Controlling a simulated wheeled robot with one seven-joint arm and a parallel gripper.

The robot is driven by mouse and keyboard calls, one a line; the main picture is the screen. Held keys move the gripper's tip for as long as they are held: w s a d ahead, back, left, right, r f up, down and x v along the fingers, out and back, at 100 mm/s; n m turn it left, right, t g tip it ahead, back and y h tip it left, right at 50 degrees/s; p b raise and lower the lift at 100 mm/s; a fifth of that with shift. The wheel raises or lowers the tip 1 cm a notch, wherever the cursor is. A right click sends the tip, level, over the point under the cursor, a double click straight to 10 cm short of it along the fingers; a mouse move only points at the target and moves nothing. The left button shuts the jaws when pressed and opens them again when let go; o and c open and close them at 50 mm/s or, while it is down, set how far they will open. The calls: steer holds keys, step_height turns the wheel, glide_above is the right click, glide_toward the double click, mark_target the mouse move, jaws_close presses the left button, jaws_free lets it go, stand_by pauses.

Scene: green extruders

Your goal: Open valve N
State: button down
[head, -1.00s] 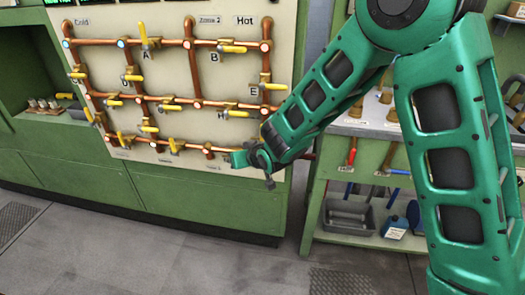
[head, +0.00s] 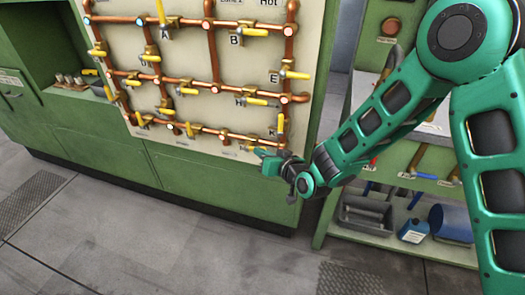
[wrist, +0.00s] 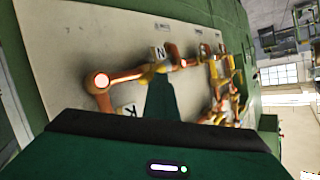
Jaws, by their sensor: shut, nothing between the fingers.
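The N label (wrist: 160,53) is on the pale panel (wrist: 75,40) in the wrist view. Valve N (wrist: 147,71) sits beside it on the copper pipe, with yellow showing around my fingertip. My gripper (wrist: 159,80) is a single dark green shape, its fingers together and empty. Its tip overlaps the valve there and hides part of it; I cannot tell whether it touches. In the head view my gripper (head: 266,158) is at the panel's lower right, by the bottom pipe row. Valve N is mostly hidden behind it there.
The K label (wrist: 128,110) and a lit pipe corner (wrist: 101,80) are close to my gripper. Several other yellow-handled valves fill the panel. A green shelf (head: 400,245) with a grey tray (head: 365,212) stands to the right. The floor (head: 180,240) in front is clear.

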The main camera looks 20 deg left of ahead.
steer(key=shift+w, duration=0.15)
steer(key=shift+s+a+f, duration=0.1)
steer(key=shift+s+a, duration=0.1)
steer(key=shift+a, duration=0.6)
steer(key=s+f+v, duration=0.2)
steer(key=v, duration=1)
steer(key=shift+a, duration=0.25)
